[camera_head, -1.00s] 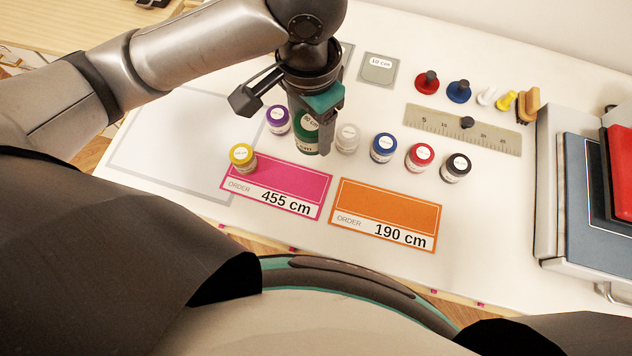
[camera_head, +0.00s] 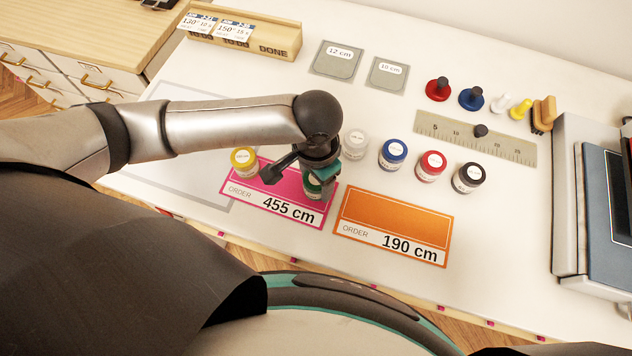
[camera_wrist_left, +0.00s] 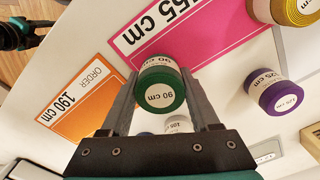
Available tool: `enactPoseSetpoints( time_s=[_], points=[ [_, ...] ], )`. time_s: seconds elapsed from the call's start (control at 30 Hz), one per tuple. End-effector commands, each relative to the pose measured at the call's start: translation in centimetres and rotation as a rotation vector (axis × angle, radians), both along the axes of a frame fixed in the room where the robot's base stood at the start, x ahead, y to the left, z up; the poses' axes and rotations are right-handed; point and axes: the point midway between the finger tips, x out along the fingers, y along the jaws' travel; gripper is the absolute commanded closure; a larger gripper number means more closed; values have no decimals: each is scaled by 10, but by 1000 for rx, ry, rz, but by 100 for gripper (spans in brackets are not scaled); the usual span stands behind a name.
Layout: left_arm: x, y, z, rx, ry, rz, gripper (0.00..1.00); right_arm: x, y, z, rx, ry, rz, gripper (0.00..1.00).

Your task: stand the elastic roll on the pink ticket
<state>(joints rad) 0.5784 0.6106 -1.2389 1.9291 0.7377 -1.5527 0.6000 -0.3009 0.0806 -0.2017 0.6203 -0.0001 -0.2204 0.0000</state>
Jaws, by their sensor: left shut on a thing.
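My left gripper (camera_head: 319,178) is shut on the green elastic roll (camera_head: 311,187), labelled 90 cm. The roll is upright over the right part of the pink ticket (camera_head: 237,190), marked 455 cm; I cannot tell whether it touches. The left wrist view shows the green roll (camera_wrist_left: 161,88) between both fingers, beside the pink ticket (camera_wrist_left: 185,30). A yellow roll (camera_head: 244,161) stands at the ticket's upper left corner. A dark part at the upper left of the wrist view looks like my right gripper (camera_wrist_left: 15,36); its jaws are unclear.
The orange ticket (camera_head: 392,218) lies to the right. White (camera_head: 355,145), blue (camera_head: 393,154), red (camera_head: 431,166) and black (camera_head: 468,178) rolls stand behind it. A purple roll (camera_wrist_left: 274,96) shows in the wrist view. A ruler (camera_head: 505,148) lies further back.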

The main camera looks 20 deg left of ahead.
Motion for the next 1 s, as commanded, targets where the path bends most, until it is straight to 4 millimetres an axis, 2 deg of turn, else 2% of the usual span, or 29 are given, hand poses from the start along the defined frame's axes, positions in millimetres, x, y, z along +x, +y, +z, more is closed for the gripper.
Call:
enactPoseSetpoints(
  time_s=[0.03, 0.1, 0.43, 0.47, 0.73, 1.0],
  points=[
    [0, 0, -10, 2, 2, 0, 92, 0, 0, -3, 0, 0, 0, 50],
    [0, 0, -14, 1, -1, -1, 92, 0, 0, -4, -1, 0, -1, 50],
    [0, 0, -16, 1, 1, 0, 92, 0, -1, -3, -1, 0, -3, 50],
    [0, 0, -16, 1, 1, 0, 37, 0, -1, -3, -1, 0, -3, 50],
    [0, 0, -16, 1, -1, 0, 8, 0, -1, -3, -2, 0, -3, 50],
    [0, 0, -14, 0, -1, -1, 8, 0, -1, -3, -1, 0, -3, 50]
  ],
)
